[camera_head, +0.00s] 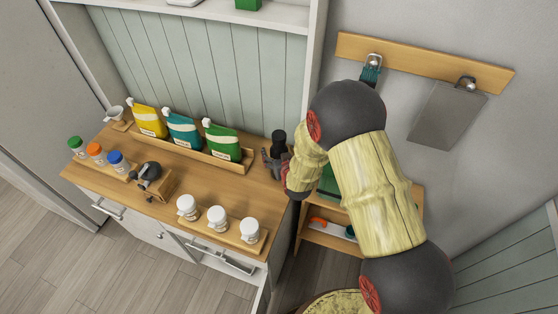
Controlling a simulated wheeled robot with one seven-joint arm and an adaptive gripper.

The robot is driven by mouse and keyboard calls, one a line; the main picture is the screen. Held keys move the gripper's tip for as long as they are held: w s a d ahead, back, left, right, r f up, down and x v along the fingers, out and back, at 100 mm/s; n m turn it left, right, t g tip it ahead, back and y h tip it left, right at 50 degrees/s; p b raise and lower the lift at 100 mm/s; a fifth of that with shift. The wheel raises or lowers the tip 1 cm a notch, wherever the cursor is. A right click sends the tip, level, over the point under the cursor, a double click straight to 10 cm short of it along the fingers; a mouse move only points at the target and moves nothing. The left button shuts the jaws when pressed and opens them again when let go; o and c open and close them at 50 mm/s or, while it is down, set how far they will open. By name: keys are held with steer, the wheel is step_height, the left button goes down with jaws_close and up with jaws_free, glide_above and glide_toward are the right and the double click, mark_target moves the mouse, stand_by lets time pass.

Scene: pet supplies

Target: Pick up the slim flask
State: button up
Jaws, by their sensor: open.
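A dark, narrow bottle, which looks like the slim flask (279,139), stands upright near the right end of the wooden counter. My gripper (269,161) is open just in front of it, at the end of my arm coming from the right.
The counter (200,184) holds three pouches (184,131) in a tray, three white-lidded jars (217,216) in front, several capped bottles (96,153) and a dark device (149,172) at left. A low shelf (330,240) stands right of the counter.

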steer(key=shift+c, duration=1.2)
jaws_close()
